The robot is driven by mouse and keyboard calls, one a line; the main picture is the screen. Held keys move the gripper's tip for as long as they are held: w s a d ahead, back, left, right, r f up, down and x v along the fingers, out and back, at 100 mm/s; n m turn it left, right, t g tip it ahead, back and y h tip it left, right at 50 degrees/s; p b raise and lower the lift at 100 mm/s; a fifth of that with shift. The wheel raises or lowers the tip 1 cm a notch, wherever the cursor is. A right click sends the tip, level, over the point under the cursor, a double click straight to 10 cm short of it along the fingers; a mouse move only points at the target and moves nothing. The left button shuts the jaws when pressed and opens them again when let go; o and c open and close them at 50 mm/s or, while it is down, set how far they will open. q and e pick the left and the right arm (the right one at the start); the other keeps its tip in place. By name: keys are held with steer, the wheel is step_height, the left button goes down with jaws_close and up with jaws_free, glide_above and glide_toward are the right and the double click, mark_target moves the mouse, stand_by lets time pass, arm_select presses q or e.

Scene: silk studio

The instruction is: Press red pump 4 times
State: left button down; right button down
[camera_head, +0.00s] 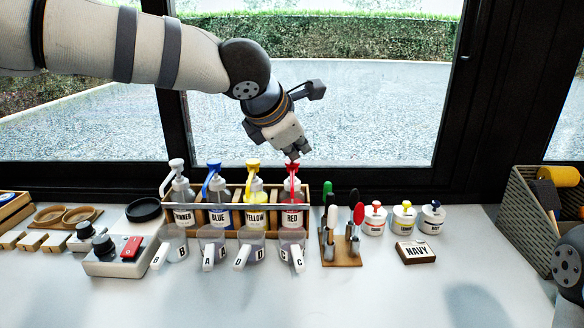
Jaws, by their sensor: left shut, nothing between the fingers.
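The red pump bottle (291,205) stands upright at the right end of a wooden rack (238,191) with its label "RED" and a red pump head (292,168) on top. My left gripper (298,155) is shut and empty, pointing down just above the red pump head. Whether it touches the head cannot be told. Beside it in the rack are the yellow pump bottle (254,207), the blue one (218,207) and one with a white head (181,203). Part of my right arm shows at the right edge; its gripper is out of view.
Several clear cups with lettered handles (212,246) stand before the rack. A grey device with knobs (119,256) is at left. The front of the table is clear.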

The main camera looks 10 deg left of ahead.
mark_target(296, 163)
arm_select(q)
steer(key=shift+f, duration=0.6)
stand_by(0.3)
steer(key=shift+r, duration=1.35)
steer(key=shift+r, duration=0.1)
steer(key=shift+r, duration=2.9)
